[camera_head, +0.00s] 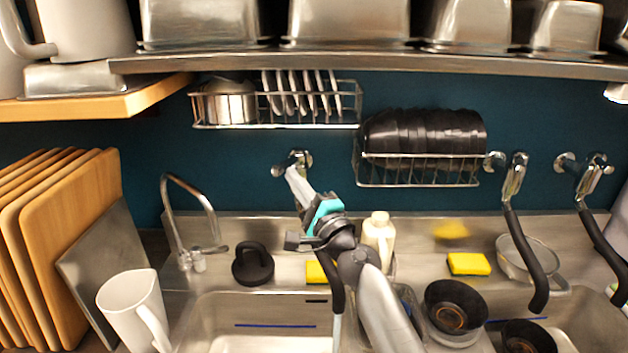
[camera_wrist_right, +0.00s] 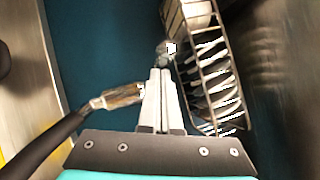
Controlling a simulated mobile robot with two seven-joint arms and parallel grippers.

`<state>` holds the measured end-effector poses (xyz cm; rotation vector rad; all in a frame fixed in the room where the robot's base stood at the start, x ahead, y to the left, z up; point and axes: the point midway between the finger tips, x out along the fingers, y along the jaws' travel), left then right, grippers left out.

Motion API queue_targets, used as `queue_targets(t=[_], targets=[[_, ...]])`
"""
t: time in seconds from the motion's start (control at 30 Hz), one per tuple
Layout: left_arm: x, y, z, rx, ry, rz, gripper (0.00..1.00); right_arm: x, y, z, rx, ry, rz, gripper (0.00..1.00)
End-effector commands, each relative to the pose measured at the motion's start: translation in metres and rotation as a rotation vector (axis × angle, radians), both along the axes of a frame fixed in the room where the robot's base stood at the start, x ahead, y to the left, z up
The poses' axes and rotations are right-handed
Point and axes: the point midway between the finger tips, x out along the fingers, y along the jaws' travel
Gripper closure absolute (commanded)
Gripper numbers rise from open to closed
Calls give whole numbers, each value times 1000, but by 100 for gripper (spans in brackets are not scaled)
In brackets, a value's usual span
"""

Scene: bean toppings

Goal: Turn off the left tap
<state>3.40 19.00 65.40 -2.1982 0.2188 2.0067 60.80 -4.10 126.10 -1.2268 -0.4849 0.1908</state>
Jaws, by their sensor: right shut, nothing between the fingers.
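The left tap (camera_head: 300,160) is mounted on the teal back wall, with a chrome fitting and a dark hose spout (camera_head: 337,290) hanging over the left sink. A pale streak below the spout may be running water. My right gripper (camera_head: 292,172) reaches up to the tap's wall fitting with its fingers shut and empty. In the right wrist view, the shut fingertips (camera_wrist_right: 160,72) are just below the tap's chrome knob (camera_wrist_right: 165,47); I cannot tell whether they touch. The tap's metal neck (camera_wrist_right: 118,97) and black hose run off to the left. My left gripper is not in view.
A wire rack with plates (camera_head: 310,100) hangs just above the tap and lies close right of the fingers in the wrist view. A rack of black bowls (camera_head: 420,172) hangs to the right. A white bottle (camera_head: 379,235) and a black-handled plug (camera_head: 253,265) stand behind the sinks.

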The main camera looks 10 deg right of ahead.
Motion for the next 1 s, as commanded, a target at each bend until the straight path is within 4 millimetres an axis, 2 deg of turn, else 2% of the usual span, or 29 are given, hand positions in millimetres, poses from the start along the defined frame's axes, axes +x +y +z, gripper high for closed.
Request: queue_targets(t=[0.1,0.4,1.0], targets=[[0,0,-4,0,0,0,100,2,13,-1,1,1,4,100],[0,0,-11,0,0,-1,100,8,31,-1,2,1,3,100],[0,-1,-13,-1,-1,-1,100,11,39,1,1,-2,7,100]])
